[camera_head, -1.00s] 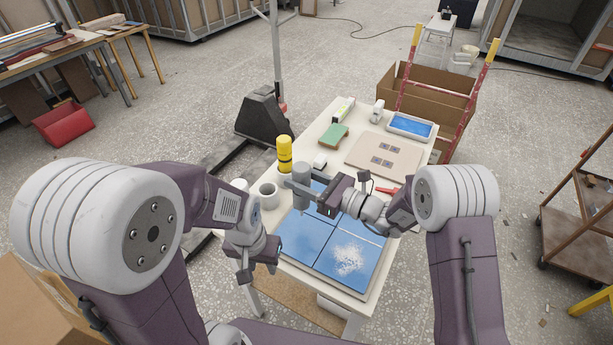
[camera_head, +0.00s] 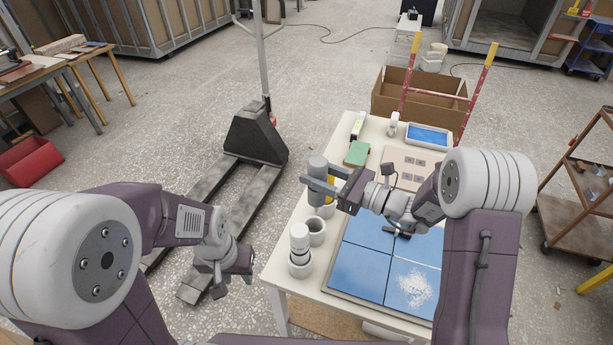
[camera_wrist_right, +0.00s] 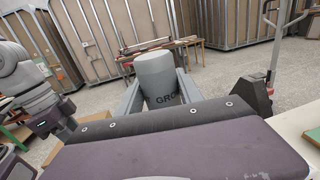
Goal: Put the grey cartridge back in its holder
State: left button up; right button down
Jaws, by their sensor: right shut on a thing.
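The grey cartridge (camera_head: 317,169) is upright between the fingers of my right gripper (camera_head: 320,184), which is shut on it in the air. In the right wrist view the grey cartridge (camera_wrist_right: 156,77) shows dark letters, partly cut off by the gripper body. An open, empty-looking round holder (camera_head: 316,232) stands on the table's left edge, below the cartridge in the picture. The yellow cartridge (camera_head: 331,184) is mostly hidden behind the grey one. A white cartridge (camera_head: 299,237) stands in a nearer holder (camera_head: 301,266). My left gripper (camera_head: 222,284) hangs left of the table; its finger opening is unclear.
Blue tiles (camera_head: 357,272) with a white powdery patch cover the table's front. A beige board (camera_head: 405,160), a green block (camera_head: 357,153) and a blue-filled tray (camera_head: 429,137) lie further back. A pallet jack (camera_head: 256,137) stands left on the floor.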

aim_at(314, 206)
jog(key=shift+a+f+b, duration=0.3)
jog(key=shift+f, duration=0.15)
notch_tip(314, 206, down, 4)
jog(key=b, duration=0.3)
jog(key=shift+d+r, duration=0.1)
jog(key=shift+r, duration=0.05)
jog(key=shift+w, duration=0.1)
jog(key=shift+f+b, duration=0.35)
jog(key=shift+f, duration=0.05)
jog(key=shift+f+b, duration=3.1)
jog(key=shift+f, duration=0.45)
dwell(1.8)
jog(key=shift+c, duration=1.9)
grip_release()
